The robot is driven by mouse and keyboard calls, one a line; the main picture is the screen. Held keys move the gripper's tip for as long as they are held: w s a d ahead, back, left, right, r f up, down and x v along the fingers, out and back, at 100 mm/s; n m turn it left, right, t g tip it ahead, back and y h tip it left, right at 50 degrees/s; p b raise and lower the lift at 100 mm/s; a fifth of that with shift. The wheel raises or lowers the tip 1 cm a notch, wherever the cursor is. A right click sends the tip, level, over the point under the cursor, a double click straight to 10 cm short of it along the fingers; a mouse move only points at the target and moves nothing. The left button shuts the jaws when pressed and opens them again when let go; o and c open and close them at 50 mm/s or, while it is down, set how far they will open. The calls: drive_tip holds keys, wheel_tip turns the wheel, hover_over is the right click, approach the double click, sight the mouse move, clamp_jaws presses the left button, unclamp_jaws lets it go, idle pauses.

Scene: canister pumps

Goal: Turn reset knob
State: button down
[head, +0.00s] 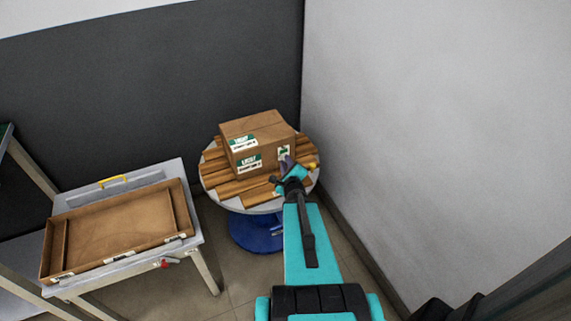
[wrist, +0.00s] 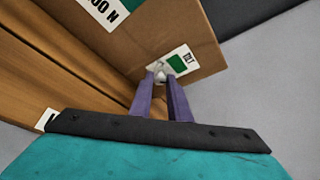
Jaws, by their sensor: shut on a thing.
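My gripper (head: 287,163) is over the round table, its fingertips at the right part of the cardboard box (head: 250,136). In the wrist view its two purple fingers (wrist: 160,78) are close together at a small pale piece (wrist: 158,70), shut on it, in front of a green and white label (wrist: 180,60) on the box. The fingers partly cover this piece, and I cannot tell if it is a knob. A small red part (head: 165,264), possibly a knob, is on the front edge of the left table, far from my gripper. No clearly marked reset knob shows.
The round table (head: 238,203) bears wooden slats and stands on a blue base (head: 255,234). A small yellow part (head: 313,165) is at its right. The left table (head: 195,225) holds an open brown tray (head: 185,205). Walls stand close behind and right.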

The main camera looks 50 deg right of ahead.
drive_tip(key=c, duration=1.7)
unclamp_jaws()
drive_tip(key=shift+o, duration=0.2)
drive_tip(key=shift+s+a+r+p, duration=0.1)
drive_tip(key=shift+s+r+p, duration=0.1)
drive_tip(key=shift+p, duration=0.25)
drive_tip(key=shift+s+a+r+p, duration=0.15)
drive_tip(key=shift+s+a+p, duration=0.25)
drive_tip(key=shift+p, duration=0.5)
drive_tip(key=p+v, duration=0.4)
drive_tip(key=p, duration=0.2)
drive_tip(key=shift+s+a+r+p, duration=0.1)
drive_tip(key=shift+s+a+p, duration=0.05)
drive_tip(key=shift+s+p, duration=0.2)
drive_tip(key=p+v, duration=0.3)
drive_tip(key=p, duration=0.1)
drive_tip(key=shift+s+a, duration=0.2)
drive_tip(key=shift+p+v, duration=1)
